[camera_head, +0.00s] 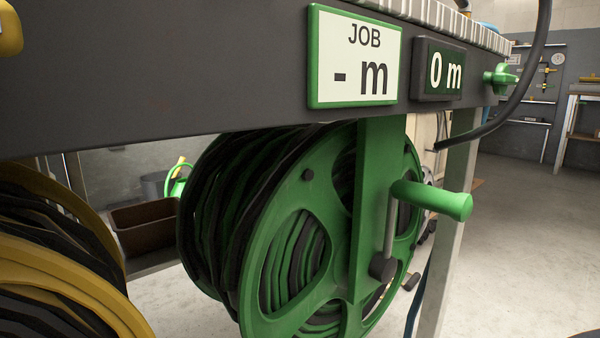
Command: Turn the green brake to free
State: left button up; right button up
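A green reel (268,245) wound with dark and green hose hangs under a dark rail. A green bracket (376,200) runs down in front of it, with a green crank handle (433,199) sticking out to the right. A small green knob or lever (500,79) sits at the right end of the rail, next to the counter. It may be the green brake; no label for its positions is readable. Neither of my grippers is in view.
A green-framed sign (355,58) reads "JOB - m" and a counter (437,69) reads "0 m". A yellow reel (65,265) stands at the lower left. A black hose (515,100) curves past the rail's right end. Open floor (530,240) lies to the right.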

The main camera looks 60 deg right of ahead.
aim_at(500, 80)
jog(key=z, duration=2.3)
